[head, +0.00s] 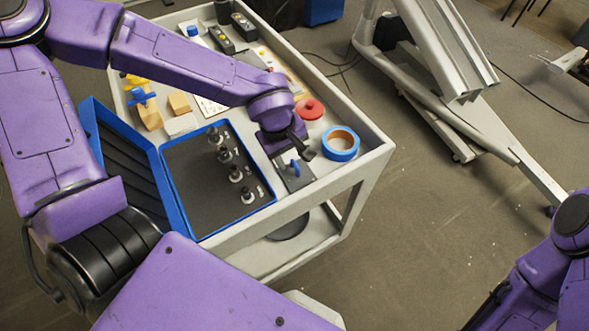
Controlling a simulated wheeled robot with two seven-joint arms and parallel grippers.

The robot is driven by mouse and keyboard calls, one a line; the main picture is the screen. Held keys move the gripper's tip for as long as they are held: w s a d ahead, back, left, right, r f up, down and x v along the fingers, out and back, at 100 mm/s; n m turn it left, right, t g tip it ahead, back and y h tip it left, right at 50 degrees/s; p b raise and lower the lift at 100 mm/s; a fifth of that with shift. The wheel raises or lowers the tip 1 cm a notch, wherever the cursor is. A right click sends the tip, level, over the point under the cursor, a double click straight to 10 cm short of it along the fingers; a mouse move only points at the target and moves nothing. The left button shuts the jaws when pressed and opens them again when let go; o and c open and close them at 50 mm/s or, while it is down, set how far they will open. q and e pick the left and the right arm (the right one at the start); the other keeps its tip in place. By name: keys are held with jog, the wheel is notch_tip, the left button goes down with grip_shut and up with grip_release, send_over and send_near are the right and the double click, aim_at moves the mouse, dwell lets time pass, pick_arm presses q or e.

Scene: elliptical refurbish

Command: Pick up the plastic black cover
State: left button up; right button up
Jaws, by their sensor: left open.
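My left gripper (300,156) is open and points down just above and behind this piece. It hides part of the piece's far side, and I see nothing held between the fingers. Whether the fingers touch the piece cannot be told. My right arm shows at the lower right, but its gripper is not visible.
A blue-rimmed tray (184,220) with several black-and-white fittings stands left of the gripper. A blue tape roll (341,143) and a red disc (310,109) lie close by on the right. The cart rim (368,160) is raised. A grey metal frame (455,110) stands beyond.

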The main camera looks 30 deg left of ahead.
aim_at(295, 163)
pick_arm(q)
jog(key=x, duration=0.4)
jog(key=shift+w+f+b, duration=0.2)
jog(key=shift+w+b, duration=0.1)
jog(key=shift+w, duration=0.1)
jog(key=shift+s+r, duration=0.15)
jog(key=shift+s, duration=0.1)
jog(key=shift+w, duration=0.1)
grip_shut()
